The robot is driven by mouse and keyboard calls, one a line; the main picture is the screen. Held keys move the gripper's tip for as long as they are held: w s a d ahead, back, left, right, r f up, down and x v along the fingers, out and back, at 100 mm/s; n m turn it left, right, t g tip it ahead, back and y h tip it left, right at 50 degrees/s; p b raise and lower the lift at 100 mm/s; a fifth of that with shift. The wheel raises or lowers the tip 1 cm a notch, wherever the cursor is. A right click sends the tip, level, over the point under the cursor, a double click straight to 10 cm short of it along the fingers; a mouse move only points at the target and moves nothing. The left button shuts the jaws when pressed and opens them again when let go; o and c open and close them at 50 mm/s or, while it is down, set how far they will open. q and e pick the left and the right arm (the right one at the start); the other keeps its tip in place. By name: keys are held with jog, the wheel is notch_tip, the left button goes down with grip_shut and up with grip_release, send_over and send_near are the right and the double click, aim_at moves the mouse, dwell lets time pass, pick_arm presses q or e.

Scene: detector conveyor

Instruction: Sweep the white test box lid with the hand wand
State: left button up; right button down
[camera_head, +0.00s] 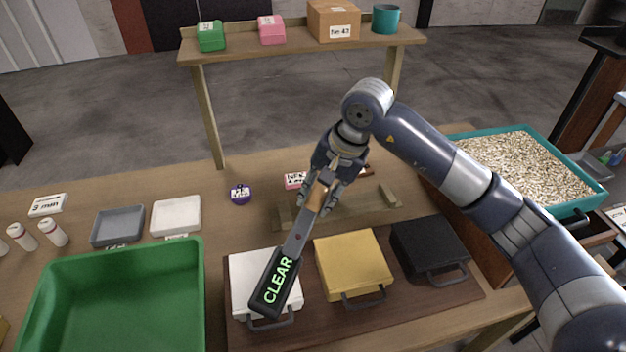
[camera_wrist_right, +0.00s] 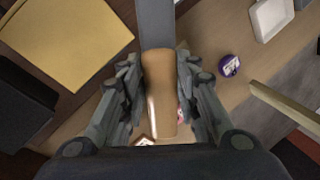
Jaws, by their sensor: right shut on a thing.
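My right gripper (camera_head: 327,181) is shut on the tan handle of the hand wand (camera_head: 296,241). The wand points down toward the front left, and its dark head shows the green word "CLEAR". The head overlaps the white test box (camera_head: 246,271) in the head view; I cannot tell whether it touches the lid or hovers above it. In the right wrist view, the wand handle (camera_wrist_right: 159,95) sits between the fingers (camera_wrist_right: 160,85) and its grey shaft runs up out of frame. The white box has a dark front handle, partly hidden. My left gripper is not in view.
A yellow box (camera_head: 352,262) and a black box (camera_head: 428,246) stand right of the white one on a brown board (camera_head: 420,303). A green bin (camera_head: 125,295) stands left. A wooden cradle (camera_head: 345,208) lies behind, and a teal tray of pellets (camera_head: 590,190) stands right.

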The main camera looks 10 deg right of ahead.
jog(key=w+a+m+t, duration=0.1)
jog(key=w+a+m, duration=0.1)
jog(key=w, duration=0.3)
jog(key=shift+t+y, duration=0.3)
jog(key=shift+s+d+f+b, duration=0.4)
jog(key=shift+d+f+b, duration=0.15)
jog(key=shift+f, duration=0.5)
jog(key=shift+s+d+f+b, duration=0.4)
jog(key=shift+d+f+b, duration=0.1)
jog(key=shift+f, duration=0.6)
jog(key=shift+s+d+f+b, duration=0.45)
jog(key=shift+f+b, duration=0.1)
jog(key=shift+f, duration=0.5)
jog(key=shift+w, duration=0.1)
dwell(2.3)
